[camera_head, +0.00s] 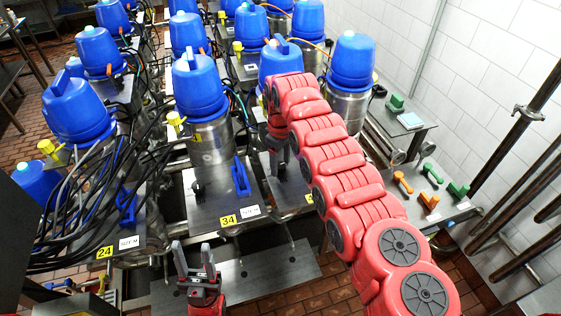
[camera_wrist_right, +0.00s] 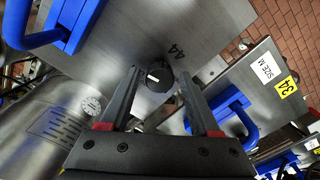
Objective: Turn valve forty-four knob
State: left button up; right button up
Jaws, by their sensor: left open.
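My right gripper (camera_wrist_right: 158,72) is open, with one finger on each side of the knob in that view. Whether the fingers touch it, I cannot tell. In the head view my red right arm reaches down onto the 44 plate and mostly hides the knob. My left gripper (camera_head: 194,250) is open and empty at the bottom, in front of the plate labelled 34 (camera_head: 228,220).
Plate 34 carries another black knob (camera_head: 198,188) and blue handle (camera_head: 240,178). Black cables (camera_head: 85,190) crowd the left. A tiled wall (camera_head: 460,75) bounds the right.

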jog(key=shift+a, duration=0.1)
grip_shut()
jog(key=shift+f+b, duration=0.2)
jog(key=shift+b, duration=0.25)
jog(key=m+b, duration=0.3)
jog(key=b, duration=0.2)
jog(key=shift+f+m, duration=0.15)
jog(key=shift+m, duration=0.15)
jog(key=shift+m+b, duration=0.75)
jog(key=shift+m, duration=0.15)
jog(key=m, duration=0.2)
jog(key=shift+r+m, duration=0.3)
jog(key=shift+m, duration=0.1)
jog(key=m, duration=0.3)
jog(key=shift+m, duration=0.3)
jog(key=m, duration=0.4)
jog(key=shift+a, duration=0.1)
jog(key=shift+m+p, duration=0.55)
jog(key=shift+m, duration=1.45)
